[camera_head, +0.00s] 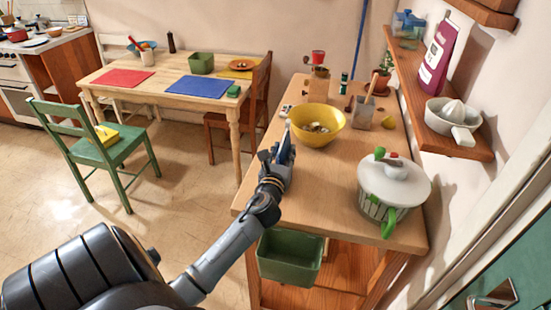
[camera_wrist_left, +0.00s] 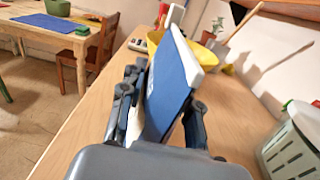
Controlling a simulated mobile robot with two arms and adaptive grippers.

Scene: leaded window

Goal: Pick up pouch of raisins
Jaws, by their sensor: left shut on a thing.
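My left gripper (camera_head: 276,163) is shut on a flat blue pack (camera_head: 286,150) with a white edge, at the left side of the wooden counter. In the left wrist view the pack (camera_wrist_left: 168,88) stands tilted between the fingers (camera_wrist_left: 165,98), and its white edge is up. No raisin label can be read, so I cannot tell for sure that it is the pouch of raisins. Whether its lower end touches the counter is hidden. My right gripper is not in view.
A yellow bowl (camera_head: 318,139) with small things in it stands just behind the pack. A white lidded basket (camera_head: 395,187) is at the right. A purple pack (camera_head: 438,55) and a juicer (camera_head: 452,122) are on the wall shelf. The counter's front middle (camera_head: 310,195) is clear.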

